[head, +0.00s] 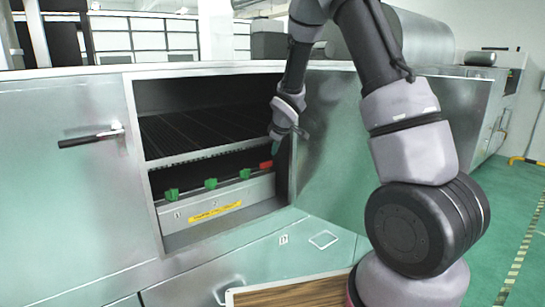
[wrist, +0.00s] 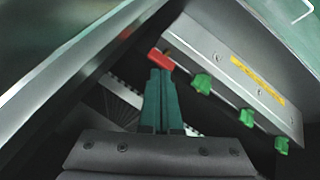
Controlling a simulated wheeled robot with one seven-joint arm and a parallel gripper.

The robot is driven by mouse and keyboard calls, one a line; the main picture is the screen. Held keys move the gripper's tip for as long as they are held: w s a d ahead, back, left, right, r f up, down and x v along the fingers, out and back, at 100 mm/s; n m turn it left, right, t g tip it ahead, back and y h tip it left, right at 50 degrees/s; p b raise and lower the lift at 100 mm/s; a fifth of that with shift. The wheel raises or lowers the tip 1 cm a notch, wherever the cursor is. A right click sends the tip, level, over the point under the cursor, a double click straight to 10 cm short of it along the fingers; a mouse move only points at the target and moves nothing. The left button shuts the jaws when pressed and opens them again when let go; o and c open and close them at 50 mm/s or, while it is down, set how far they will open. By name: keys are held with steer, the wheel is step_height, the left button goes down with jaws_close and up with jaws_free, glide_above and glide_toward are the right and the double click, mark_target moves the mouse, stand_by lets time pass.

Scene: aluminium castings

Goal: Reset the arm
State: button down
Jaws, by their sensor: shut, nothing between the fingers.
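My gripper (head: 275,148) is inside the open cabinet bay, at its right end. Its teal fingers are shut together with nothing between them. In the wrist view, the fingertips (wrist: 160,72) point at a small red latch (wrist: 161,60) and look close to it or touching; I cannot tell which. The red latch also shows in the head view (head: 266,164), at the right end of a row with green latches (head: 211,183). My arm reaches down from above on the right.
The latches sit along a metal drawer front (head: 218,205) with a yellow label. Above it is a dark ribbed shelf (head: 200,130). An open door panel (head: 335,140) stands close right of my gripper. A wooden-topped surface (head: 295,293) lies low in front.

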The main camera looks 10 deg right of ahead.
steer(key=s+d+r+m, duration=0.3)
steer(key=s+r+m, duration=0.1)
steer(key=s+r, duration=0.4)
steer(key=s+d+r+m, duration=0.4)
steer(key=s+r, duration=0.3)
steer(key=r, duration=0.3)
steer(key=s+a+r+m, duration=0.1)
steer(key=s+r+m, duration=0.2)
steer(key=s, duration=0.7)
steer(key=s+a+r+m+y, duration=0.1)
steer(key=s+r+m, duration=0.1)
steer(key=s, duration=0.9)
steer(key=shift+a+r+m+y, duration=0.3)
steer(key=shift+a+r+m, duration=0.1)
steer(key=shift+r, duration=0.15)
